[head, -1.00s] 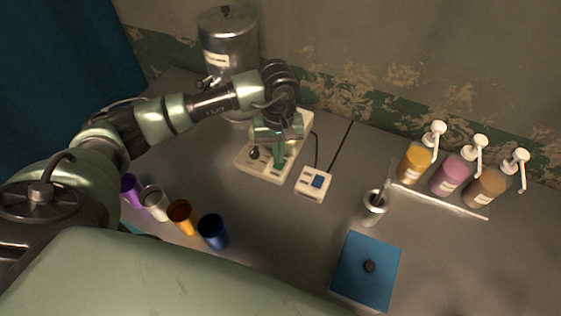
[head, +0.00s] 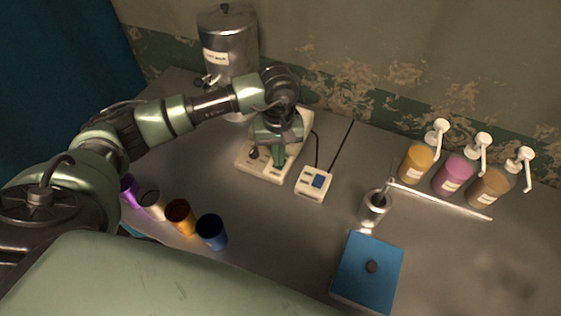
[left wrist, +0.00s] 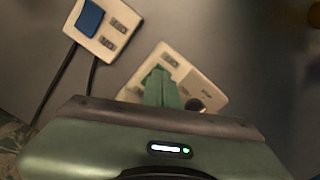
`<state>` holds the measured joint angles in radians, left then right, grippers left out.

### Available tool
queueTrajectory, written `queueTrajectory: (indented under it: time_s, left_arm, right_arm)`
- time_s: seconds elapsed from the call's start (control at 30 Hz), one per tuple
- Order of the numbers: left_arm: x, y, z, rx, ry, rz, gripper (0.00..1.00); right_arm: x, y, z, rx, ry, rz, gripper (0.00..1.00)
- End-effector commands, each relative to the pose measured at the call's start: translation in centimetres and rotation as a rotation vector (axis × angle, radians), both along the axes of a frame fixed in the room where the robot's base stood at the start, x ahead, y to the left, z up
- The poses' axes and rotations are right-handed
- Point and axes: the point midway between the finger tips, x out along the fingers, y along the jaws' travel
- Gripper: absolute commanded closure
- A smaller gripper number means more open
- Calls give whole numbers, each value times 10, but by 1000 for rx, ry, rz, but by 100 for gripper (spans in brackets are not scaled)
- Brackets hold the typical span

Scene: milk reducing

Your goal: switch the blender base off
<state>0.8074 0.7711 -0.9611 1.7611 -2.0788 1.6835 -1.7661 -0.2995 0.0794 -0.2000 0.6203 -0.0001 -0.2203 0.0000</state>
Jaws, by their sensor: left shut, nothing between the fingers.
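The blender base (head: 255,168) is a cream-coloured box with a dark round knob, standing on the table below the steel container. It also shows in the left wrist view (left wrist: 208,82), with its knob and a small switch panel partly behind the gripper. My left gripper (head: 279,160) is shut and empty, pointing down over the base. In the left wrist view its green fingers (left wrist: 160,85) are together over the base's panel; I cannot tell whether they touch it. My right gripper is not in view.
A cream box with a blue switch (head: 314,183) stands right of the base, with a cable. A steel container (head: 228,45) is behind. Several cups (head: 211,231) stand at left. A metal cup (head: 374,207), a blue board (head: 366,272) and pump bottles (head: 453,174) are at right.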

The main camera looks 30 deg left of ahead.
Motion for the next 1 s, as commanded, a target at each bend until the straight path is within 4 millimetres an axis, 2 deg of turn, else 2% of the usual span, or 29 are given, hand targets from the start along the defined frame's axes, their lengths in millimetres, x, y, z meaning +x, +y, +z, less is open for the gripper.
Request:
queueTrajectory:
  time_s: [0.67,1.0]
  left_arm:
    - [0,0,-8,1,1,1,100]
    - [0,0,16,-1,-1,1,100]
  right_arm:
    - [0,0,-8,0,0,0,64]
    - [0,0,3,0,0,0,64]
